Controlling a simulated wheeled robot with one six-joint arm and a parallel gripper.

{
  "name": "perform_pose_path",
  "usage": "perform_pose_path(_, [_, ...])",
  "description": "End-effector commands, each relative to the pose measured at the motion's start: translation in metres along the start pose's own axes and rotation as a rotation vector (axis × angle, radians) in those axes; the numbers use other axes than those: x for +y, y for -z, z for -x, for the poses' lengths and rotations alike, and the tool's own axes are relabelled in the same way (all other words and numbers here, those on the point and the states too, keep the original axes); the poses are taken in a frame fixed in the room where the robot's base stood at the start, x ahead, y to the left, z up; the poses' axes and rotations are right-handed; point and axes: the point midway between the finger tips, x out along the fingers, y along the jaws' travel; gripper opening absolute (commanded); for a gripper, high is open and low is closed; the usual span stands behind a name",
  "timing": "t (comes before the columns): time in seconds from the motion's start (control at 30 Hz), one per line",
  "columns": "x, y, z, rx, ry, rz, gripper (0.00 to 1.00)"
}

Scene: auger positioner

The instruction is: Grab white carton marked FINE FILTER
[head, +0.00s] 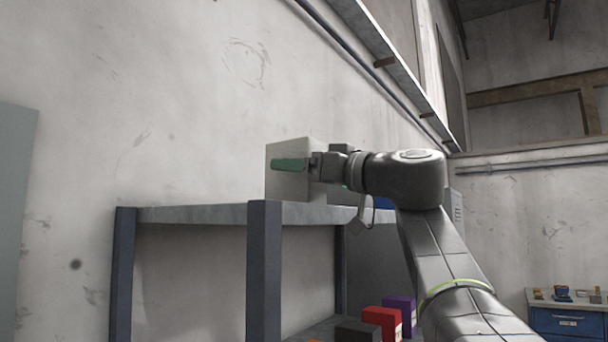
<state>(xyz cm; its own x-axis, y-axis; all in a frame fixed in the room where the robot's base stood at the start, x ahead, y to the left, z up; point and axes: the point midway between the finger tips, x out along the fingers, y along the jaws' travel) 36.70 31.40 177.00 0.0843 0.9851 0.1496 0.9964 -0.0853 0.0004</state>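A white carton (292,187) is at the top of the shelf unit, near its front corner post. Its lower edge meets the shelf top in the picture, and I cannot tell whether it rests there or is slightly raised. No lettering can be read on the visible faces. My gripper (290,164) is at the carton, with one green-padded finger lying across its near face. The other finger is hidden, so I cannot tell whether the gripper is closed on the carton or only around it.
The grey shelf unit (263,270) stands against a stained wall. Red (382,322), purple (400,308) and dark (357,331) boxes are on its lower shelf. A blue drawer cabinet (568,322) with small items stands far right.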

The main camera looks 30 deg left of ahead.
Motion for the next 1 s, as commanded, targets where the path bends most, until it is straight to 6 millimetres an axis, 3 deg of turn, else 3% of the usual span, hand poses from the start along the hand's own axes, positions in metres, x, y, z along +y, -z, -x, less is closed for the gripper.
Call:
perform_pose_path(0.03, [0.000,0.000,0.000,0.000,0.000,0.000,0.81])
perform_pose_path(0.3, [0.000,0.000,0.000,0.000,0.000,0.000,0.27])
perform_pose_path(0.33, [0.000,0.001,0.001,0.001,0.000,0.000,0.25])
perform_pose_path(0.67, [0.000,0.003,0.000,0.001,0.000,0.000,0.25])
perform_pose_path(1.0, [0.001,0.028,-0.004,0.002,0.000,0.003,0.25])
